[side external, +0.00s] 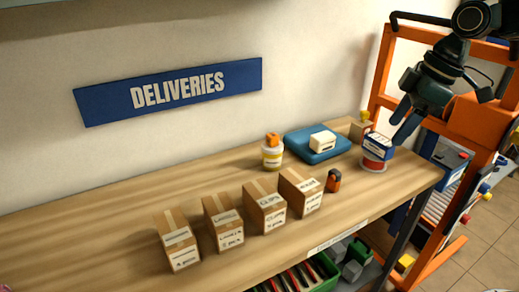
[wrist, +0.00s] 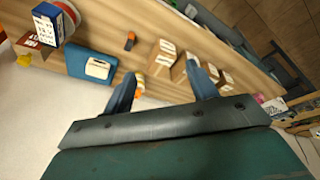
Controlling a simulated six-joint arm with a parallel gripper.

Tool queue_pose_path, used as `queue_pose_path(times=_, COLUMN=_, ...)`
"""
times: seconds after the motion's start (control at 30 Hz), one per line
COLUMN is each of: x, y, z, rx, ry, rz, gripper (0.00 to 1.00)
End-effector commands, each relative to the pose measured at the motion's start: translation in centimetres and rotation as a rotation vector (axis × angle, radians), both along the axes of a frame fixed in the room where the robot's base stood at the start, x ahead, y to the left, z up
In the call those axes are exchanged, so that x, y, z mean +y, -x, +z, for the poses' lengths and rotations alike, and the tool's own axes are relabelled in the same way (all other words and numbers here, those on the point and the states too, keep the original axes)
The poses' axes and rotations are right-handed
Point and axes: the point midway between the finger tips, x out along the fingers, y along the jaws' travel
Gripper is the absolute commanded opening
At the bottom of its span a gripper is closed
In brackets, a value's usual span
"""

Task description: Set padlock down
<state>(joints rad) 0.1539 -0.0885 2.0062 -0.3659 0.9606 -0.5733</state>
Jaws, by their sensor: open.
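The small black-and-orange object that looks like the padlock (side external: 333,181) stands on the wooden bench, just right of the row of cardboard boxes. It also shows in the wrist view (wrist: 130,40), near the top and beyond my fingers. My gripper (side external: 402,122) is open, with nothing seen between its fingers. It is raised above the bench's right end, up and to the right of the padlock and apart from it. In the wrist view my gripper (wrist: 162,90) has its two fingers wide apart.
Several cardboard boxes (side external: 265,207) stand in a row on the bench (side external: 110,225). A blue-and-white box (side external: 378,146) sits on a red-and-white spool (side external: 374,164) below my gripper.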

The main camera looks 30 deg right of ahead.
Motion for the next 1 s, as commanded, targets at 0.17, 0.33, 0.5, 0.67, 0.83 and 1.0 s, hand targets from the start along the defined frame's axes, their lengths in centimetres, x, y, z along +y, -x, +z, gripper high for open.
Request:
queue_pose_path(times=0.17, x=0.4, y=4.2, z=0.9, rx=-0.032, ry=-0.006, rz=-0.165, gripper=0.58)
queue_pose_path(times=0.33, x=0.5, y=8.0, z=1.0, rx=-0.066, ry=-0.024, rz=-0.323, gripper=0.58)
queue_pose_path(times=0.5, x=0.1, y=11.6, z=0.5, rx=-0.100, ry=-0.052, rz=-0.482, gripper=0.58)
queue_pose_path(times=0.67, x=-0.3, y=14.5, z=-0.4, rx=-0.132, ry=-0.082, rz=-0.612, gripper=0.58)
queue_pose_path(times=0.83, x=-0.8, y=16.3, z=-1.2, rx=-0.154, ry=-0.107, rz=-0.704, gripper=0.58)
queue_pose_path(times=1.0, x=-1.0, y=16.9, z=-1.5, rx=-0.159, ry=-0.117, rz=-0.735, gripper=0.58)
